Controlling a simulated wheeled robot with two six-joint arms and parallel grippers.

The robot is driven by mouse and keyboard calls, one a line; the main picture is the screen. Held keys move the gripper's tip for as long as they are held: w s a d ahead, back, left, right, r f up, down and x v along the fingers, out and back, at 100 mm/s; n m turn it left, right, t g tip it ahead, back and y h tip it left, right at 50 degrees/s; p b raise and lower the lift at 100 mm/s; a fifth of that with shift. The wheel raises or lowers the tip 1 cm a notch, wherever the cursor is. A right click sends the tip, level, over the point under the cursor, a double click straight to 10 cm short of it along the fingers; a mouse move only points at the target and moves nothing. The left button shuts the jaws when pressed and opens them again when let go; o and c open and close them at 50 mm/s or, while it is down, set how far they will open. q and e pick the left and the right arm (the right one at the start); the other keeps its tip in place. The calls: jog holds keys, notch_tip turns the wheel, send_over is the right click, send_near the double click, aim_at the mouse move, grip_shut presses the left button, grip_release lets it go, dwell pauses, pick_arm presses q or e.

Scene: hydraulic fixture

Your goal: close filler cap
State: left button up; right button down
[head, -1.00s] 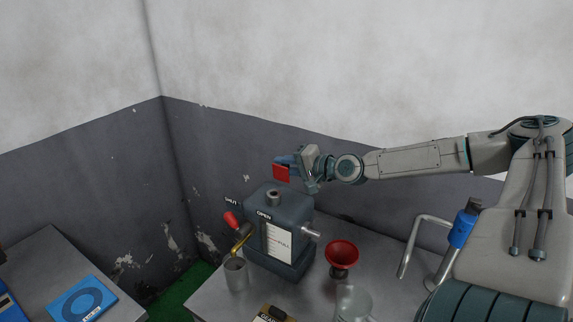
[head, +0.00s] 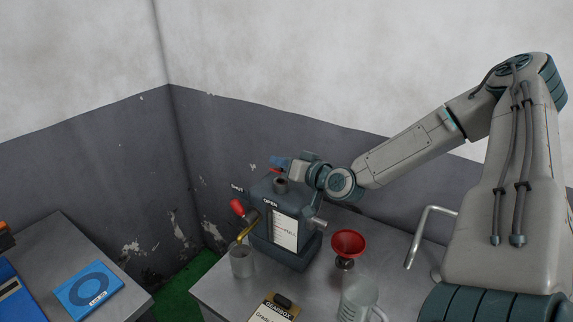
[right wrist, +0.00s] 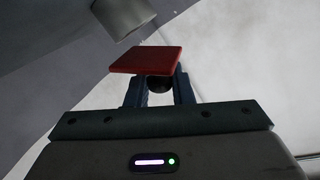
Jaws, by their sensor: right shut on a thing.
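The grey tank (head: 290,215) stands on the bench, with a short filler neck (head: 281,185) open on its top. My right gripper (head: 283,163) is just behind and above the neck. It is shut on a red square piece, which I take to be the filler cap (head: 277,171); only a sliver shows in the head view. In the right wrist view the cap (right wrist: 147,60) is a flat red plate at the fingertips (right wrist: 159,88), with a dark round part by it. A grey cylinder (right wrist: 122,14), probably the neck, appears beyond and apart from the cap. My left gripper is not in view.
A red-handled lever (head: 238,207) and spout stand at the tank's left, above a metal cup (head: 242,262). A red funnel (head: 348,244), a clear jug (head: 357,300) and a gearbox-labelled item (head: 273,310) are in front. Walls stand close behind.

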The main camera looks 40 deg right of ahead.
jog(key=n+b, duration=0.1)
jog(key=a+f+n+t+b, duration=0.1)
jog(key=n+b, duration=0.1)
jog(key=a+f+n+b, duration=0.1)
jog(key=n+b, duration=0.1)
jog(key=shift+s, duration=0.25)
jog(key=c, duration=1.3)
grip_release()
jog(key=shift+s+r+p, duration=0.15)
jog(key=shift+s+p, duration=0.15)
jog(key=shift+p, duration=0.05)
jog(key=s+p, duration=0.4)
jog(key=p, duration=0.1)
jog(key=shift+s+d+r+p, duration=0.15)
jog(key=shift+s+p, duration=0.15)
jog(key=shift+s, duration=0.05)
jog(key=shift+s+f+p, duration=0.25)
jog(key=shift+s+p, duration=0.7)
jog(key=shift+s, duration=0.15)
jog(key=shift+f, duration=0.1)
